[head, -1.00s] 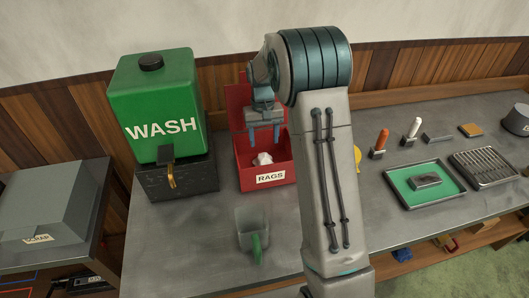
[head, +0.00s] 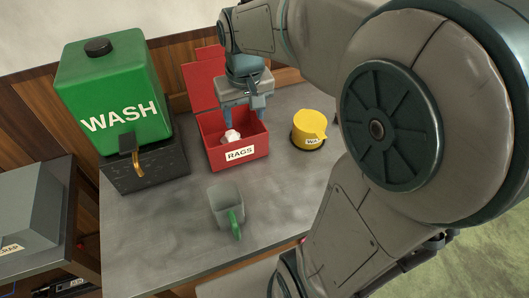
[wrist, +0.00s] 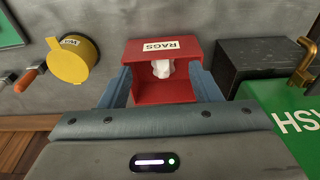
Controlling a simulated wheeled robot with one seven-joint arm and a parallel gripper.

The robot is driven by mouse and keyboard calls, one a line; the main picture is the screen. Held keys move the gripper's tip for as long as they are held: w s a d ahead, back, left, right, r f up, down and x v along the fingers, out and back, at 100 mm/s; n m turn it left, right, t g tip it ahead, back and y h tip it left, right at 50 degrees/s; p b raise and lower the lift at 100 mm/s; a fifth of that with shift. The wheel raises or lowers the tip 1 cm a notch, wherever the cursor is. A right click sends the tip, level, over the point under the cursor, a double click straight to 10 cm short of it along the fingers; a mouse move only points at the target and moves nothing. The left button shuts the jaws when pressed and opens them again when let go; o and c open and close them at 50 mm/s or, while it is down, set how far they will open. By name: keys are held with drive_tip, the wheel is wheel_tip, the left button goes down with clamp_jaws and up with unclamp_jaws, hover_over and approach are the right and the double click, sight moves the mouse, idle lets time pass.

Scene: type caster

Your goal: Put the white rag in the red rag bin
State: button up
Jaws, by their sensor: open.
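The red rag bin (head: 236,154), labelled RAGS, stands on the grey bench with its lid (head: 201,80) raised at the back. The white rag (head: 231,136) lies inside the bin, near the front wall. In the wrist view the rag (wrist: 162,69) shows as a crumpled white lump inside the bin (wrist: 165,92), between the finger lines. My gripper (head: 245,114) is above the bin opening with its fingers apart, pointing down, and nothing is between them. The rag is apart from the fingers. The bin's floor is partly hidden.
A green WASH tank (head: 117,90) on a dark stand is close left of the bin. A yellow round tin (head: 309,130) stands to the right. A grey mug with a green handle (head: 226,205) stands in front. A grey SCRAP box (head: 28,215) is at far left.

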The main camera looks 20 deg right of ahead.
drive_tip(key=s+f+t, duration=0.1)
drive_tip(key=s+t, duration=0.1)
drive_tip(key=s, duration=1)
idle(0.6)
